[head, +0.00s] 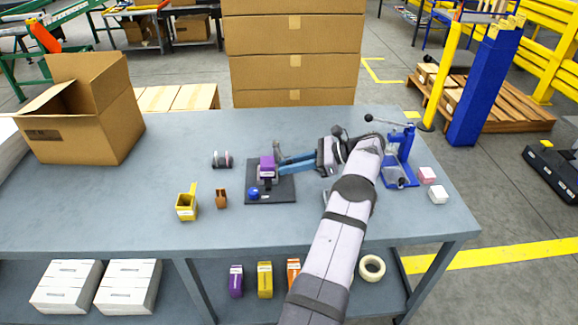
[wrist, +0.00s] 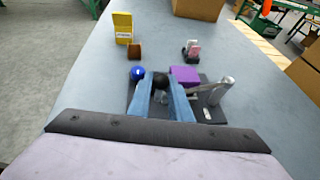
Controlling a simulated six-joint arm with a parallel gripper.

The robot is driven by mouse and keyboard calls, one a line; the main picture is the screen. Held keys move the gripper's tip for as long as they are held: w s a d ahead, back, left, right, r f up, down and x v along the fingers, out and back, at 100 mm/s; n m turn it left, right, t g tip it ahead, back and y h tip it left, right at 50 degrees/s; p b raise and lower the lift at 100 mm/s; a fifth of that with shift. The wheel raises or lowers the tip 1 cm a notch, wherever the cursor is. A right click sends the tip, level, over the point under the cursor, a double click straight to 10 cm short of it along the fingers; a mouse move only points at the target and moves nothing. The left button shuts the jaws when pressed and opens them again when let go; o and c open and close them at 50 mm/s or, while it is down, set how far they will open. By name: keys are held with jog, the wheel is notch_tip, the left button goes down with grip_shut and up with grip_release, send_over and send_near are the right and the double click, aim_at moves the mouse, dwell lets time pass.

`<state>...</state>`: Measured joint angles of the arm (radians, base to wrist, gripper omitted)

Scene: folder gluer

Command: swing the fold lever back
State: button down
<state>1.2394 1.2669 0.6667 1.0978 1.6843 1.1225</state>
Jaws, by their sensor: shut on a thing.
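The folder gluer is a dark base plate (head: 285,192) on the table, with a purple block (head: 267,163) and a blue knob (head: 253,193) on it. These also show in the wrist view as the purple block (wrist: 185,74) and the blue knob (wrist: 137,72). A grey metal arm (head: 279,149) rises at the plate's back right. My gripper (head: 279,166) reaches in from the right, low over the plate. In the wrist view its blue fingers (wrist: 161,88) are shut on the dark round knob (wrist: 160,79) of the fold lever. The fingers hide most of the lever.
A yellow holder (head: 187,207), a brown holder (head: 221,198) and a small spool stand (head: 221,160) are left of the plate. A blue press (head: 399,160) and two small boxes are at right. An open carton (head: 85,110) stands at far left. The table's front is mostly clear.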

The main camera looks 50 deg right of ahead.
jog(key=c, duration=1.7)
grip_release()
jog(key=shift+r+b, duration=0.35)
jog(key=shift+r, duration=4.7)
